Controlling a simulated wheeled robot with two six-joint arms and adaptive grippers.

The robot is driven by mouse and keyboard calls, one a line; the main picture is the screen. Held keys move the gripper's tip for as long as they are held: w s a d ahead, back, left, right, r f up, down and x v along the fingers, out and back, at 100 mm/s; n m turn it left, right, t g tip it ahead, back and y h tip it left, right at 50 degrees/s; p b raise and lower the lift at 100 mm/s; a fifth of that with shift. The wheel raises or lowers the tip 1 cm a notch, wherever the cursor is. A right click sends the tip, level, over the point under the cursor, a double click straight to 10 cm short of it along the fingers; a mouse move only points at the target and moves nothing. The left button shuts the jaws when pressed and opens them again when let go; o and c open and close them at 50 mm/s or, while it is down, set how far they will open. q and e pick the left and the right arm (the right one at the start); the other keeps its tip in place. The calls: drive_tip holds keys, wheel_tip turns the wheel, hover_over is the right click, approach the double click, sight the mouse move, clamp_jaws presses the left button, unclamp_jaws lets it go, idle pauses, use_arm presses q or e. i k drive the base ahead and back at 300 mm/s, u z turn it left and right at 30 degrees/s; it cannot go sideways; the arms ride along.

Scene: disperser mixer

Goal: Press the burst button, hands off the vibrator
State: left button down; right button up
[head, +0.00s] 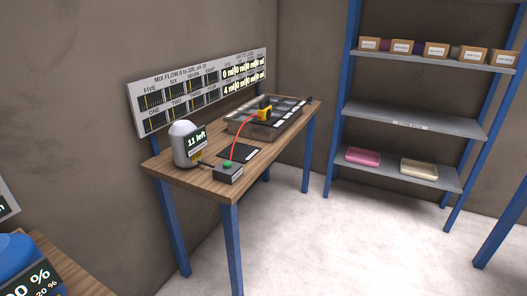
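A small dark box (230,175) with a green button (227,164) on top sits at the near front corner of the wooden table (205,185). A yellow and black device (264,113), which may be the vibrator, sits on a dark tray with several compartments (243,130) farther back on the table. A red cable (234,138) runs from near the button box to the yellow device. A white domed unit (181,143) with a display reading "11 left" stands left of the button box. Neither of my grippers shows.
A display board (200,88) marked "MIX FLOW" stands behind the table. A dark flat pad (241,152) lies between button box and tray. A shelf rack (411,120) with boxes and packets stands at right. A blue unit (15,250) is at lower left. The pale floor (330,250) is clear.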

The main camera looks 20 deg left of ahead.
sight(227, 166)
drive_tip(key=u, duration=0.1)
drive_tip(key=i, duration=1.45)
drive_tip(key=u, duration=0.3)
